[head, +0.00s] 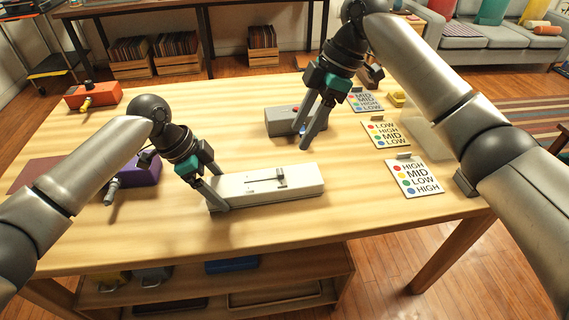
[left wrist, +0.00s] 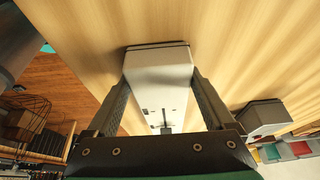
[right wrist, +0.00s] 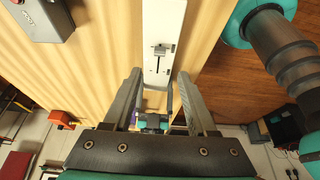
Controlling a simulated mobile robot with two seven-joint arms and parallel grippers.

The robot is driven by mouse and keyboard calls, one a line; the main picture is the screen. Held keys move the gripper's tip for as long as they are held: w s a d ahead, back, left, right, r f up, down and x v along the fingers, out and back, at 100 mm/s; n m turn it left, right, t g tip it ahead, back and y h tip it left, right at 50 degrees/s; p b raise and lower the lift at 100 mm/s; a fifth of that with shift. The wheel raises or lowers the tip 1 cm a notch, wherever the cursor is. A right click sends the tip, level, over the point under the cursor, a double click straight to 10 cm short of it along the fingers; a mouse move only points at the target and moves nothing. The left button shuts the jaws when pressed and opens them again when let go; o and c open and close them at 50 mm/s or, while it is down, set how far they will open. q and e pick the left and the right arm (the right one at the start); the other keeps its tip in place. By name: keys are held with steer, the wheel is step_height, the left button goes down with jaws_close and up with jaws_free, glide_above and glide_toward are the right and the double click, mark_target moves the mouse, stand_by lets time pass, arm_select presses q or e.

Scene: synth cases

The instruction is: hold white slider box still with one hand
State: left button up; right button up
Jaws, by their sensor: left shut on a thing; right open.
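The white slider box (head: 300,182) lies flat near the front middle of the table, with a dark slider (head: 268,182) in a slot on its top. My left gripper (head: 216,192) is shut on the box's left end, one finger along each long side. In the left wrist view the white box (left wrist: 160,72) sits between the two fingers. My right gripper (head: 301,140) is open and empty, above the table behind the box and in front of a grey box (head: 280,121). In the right wrist view the white box (right wrist: 164,18) and slider (right wrist: 158,52) show beyond the open fingers.
An orange box (head: 93,95) stands at the back left and a purple box (head: 143,172) left of my left gripper. Cards with coloured dots, including one at the front (head: 415,178), stand on the right.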

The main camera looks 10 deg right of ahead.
mark_target(281, 171)
steer(key=x, duration=1)
steer(key=shift+w, duration=0.1)
jaws_close()
stand_by(1.1)
